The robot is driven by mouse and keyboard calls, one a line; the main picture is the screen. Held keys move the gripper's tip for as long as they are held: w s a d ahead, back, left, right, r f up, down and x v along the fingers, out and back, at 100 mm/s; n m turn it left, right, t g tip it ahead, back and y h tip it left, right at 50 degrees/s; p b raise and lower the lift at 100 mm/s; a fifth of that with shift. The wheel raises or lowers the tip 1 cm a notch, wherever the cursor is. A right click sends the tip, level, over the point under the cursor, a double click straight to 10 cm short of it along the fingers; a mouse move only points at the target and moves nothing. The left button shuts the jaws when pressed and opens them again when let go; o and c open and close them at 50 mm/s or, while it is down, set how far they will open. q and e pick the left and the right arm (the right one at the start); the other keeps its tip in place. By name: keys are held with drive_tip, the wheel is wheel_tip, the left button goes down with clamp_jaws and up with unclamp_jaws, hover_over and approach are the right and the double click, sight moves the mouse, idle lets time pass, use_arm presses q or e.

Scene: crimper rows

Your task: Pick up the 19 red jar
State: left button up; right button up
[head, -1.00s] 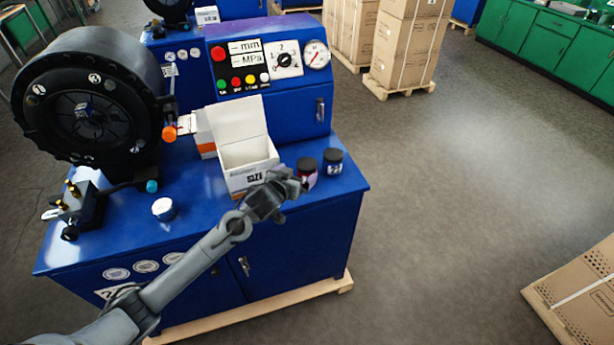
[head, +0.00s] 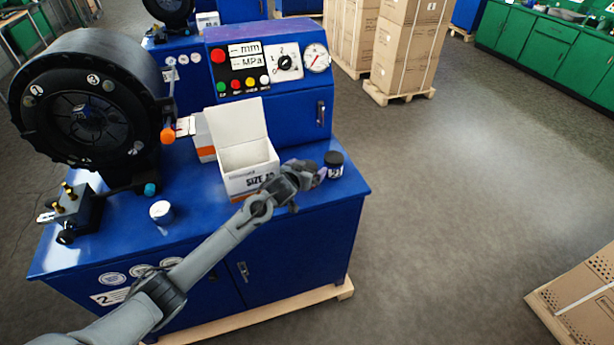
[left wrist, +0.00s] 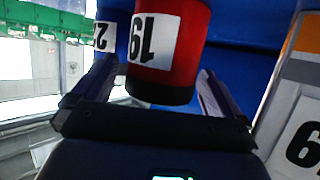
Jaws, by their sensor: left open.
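The red jar (left wrist: 168,52) with a white "19" label stands between the fingers of my left gripper (left wrist: 155,85) in the left wrist view, its dark end toward the palm. The label appears upside down there. The fingers are open, one on each side, with visible gaps to the jar. In the head view my left gripper (head: 312,172) is over the right part of the blue bench and hides the red jar. A dark jar (head: 333,163) stands just right of it; its label shows partly in the left wrist view (left wrist: 104,36). My right gripper is not seen.
An open white box (head: 245,165) stands left of the gripper on the blue bench (head: 205,215). A small white-topped jar (head: 161,211) sits farther left. The control panel (head: 270,75) rises behind. The bench's right edge is close to the dark jar.

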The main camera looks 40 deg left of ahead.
use_arm(q)
drive_tip(key=c, duration=1.4)
drive_tip(key=shift+r, duration=0.15)
drive_tip(key=c, duration=0.3)
drive_tip(key=shift+r, duration=0.1)
drive_tip(key=shift+c, duration=0.2)
